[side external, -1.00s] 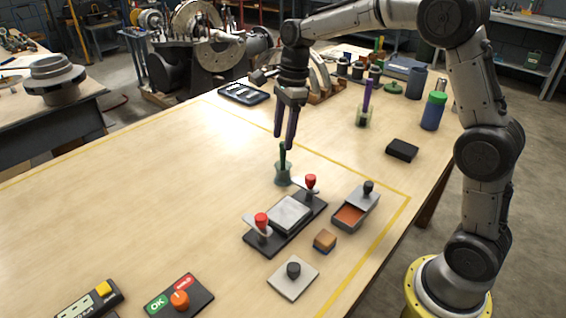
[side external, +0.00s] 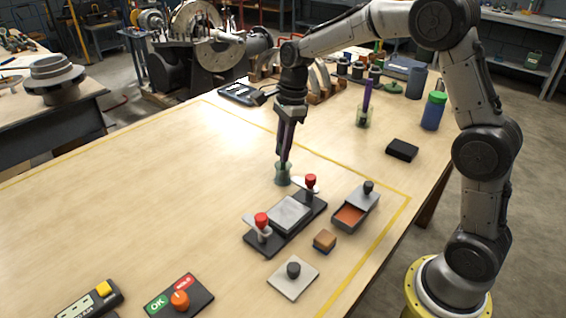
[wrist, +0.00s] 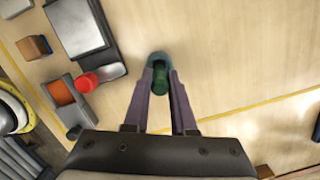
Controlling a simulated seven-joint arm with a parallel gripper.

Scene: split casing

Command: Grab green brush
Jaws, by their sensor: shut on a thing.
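In the wrist view my gripper (wrist: 161,72) is shut on the brush's upper part.
A black fixture with red-knobbed clamps (side external: 286,222) stands just in front of the cup, one clamp close to it. An open box with orange inside (side external: 352,212) is to its right.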

